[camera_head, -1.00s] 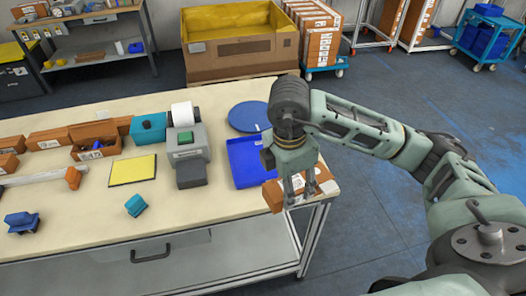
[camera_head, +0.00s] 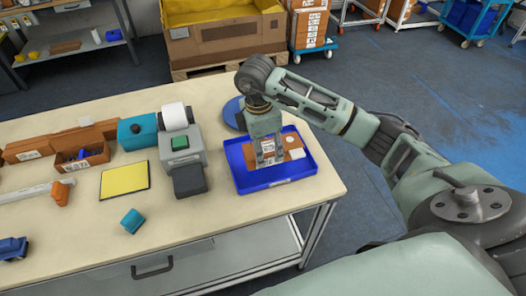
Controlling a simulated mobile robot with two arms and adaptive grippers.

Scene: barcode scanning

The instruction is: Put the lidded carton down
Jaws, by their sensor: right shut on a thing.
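My right gripper (camera_head: 269,157) points down over the blue tray (camera_head: 240,181) on the right part of the table. It is shut on the brown lidded carton (camera_head: 294,141), which shows a white label and a round white spot. The carton lies within the tray's outline; I cannot tell whether it touches the tray floor. The fingers and the wrist hide part of the carton. My left gripper is not in view.
A grey label printer (camera_head: 184,149) stands left of the tray, and a round blue plate (camera_head: 233,113) lies behind it. A yellow pad (camera_head: 124,180), a small teal block (camera_head: 132,221) and an open brown box (camera_head: 83,156) are farther left. The front right tabletop is clear.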

